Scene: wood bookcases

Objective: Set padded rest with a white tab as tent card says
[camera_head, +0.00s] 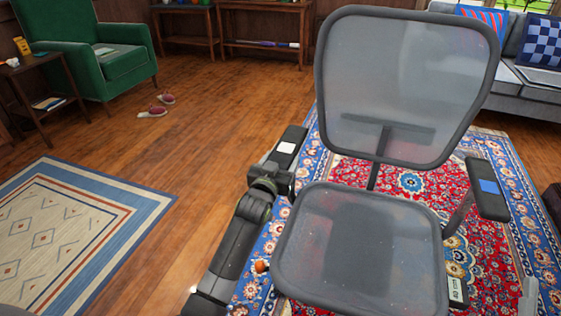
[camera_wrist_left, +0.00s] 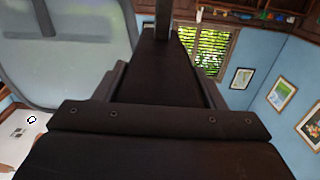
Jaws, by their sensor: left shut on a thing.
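A mesh office chair (camera_head: 407,90) stands on the rug with two dark padded rests. The padded rest with a white tab (camera_head: 287,148) is on the chair's left side. The other rest, with a blue tab (camera_head: 489,186), is on the right. My left gripper (camera_head: 272,176) is shut on the near end of the white-tabbed rest. In the left wrist view the dark rest (camera_wrist_left: 160,75) fills the middle, and its white tab is hidden. A small white card (camera_head: 457,292) with dark print, seemingly "40 cm", shows beside the seat.
The chair seat (camera_head: 360,250) is just right of my left arm. A small orange knob (camera_head: 262,266) shows by the seat's left edge. A patterned red and blue rug (camera_head: 410,182) lies below. Bare wood floor (camera_head: 220,115) is open to the left, with slippers (camera_head: 153,112) farther back.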

